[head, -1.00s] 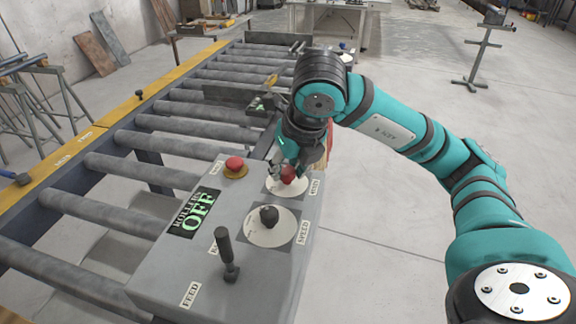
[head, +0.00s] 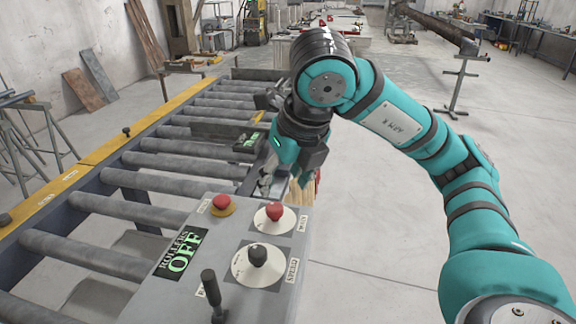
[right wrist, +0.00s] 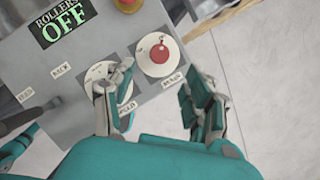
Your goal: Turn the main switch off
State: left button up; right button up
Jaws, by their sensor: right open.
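The main switch is a red knob (head: 274,212) on a round white plate, at the far right corner of the grey control box (head: 205,285). It also shows in the right wrist view (right wrist: 159,54); I cannot tell its exact setting. My right gripper (head: 279,182) is open and empty just behind the knob, apart from it in the head view. In the right wrist view its two fingers (right wrist: 160,92) are spread below the knob. The box display (head: 182,253) reads ROLLERS OFF. My left gripper is not in view.
A red mushroom button (head: 222,203) sits left of the switch. A black speed knob (head: 257,255) and a black lever (head: 211,290) stand nearer on the box. The roller conveyor (head: 150,165) runs along the left.

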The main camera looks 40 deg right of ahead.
jog(key=shift+v, duration=1.7)
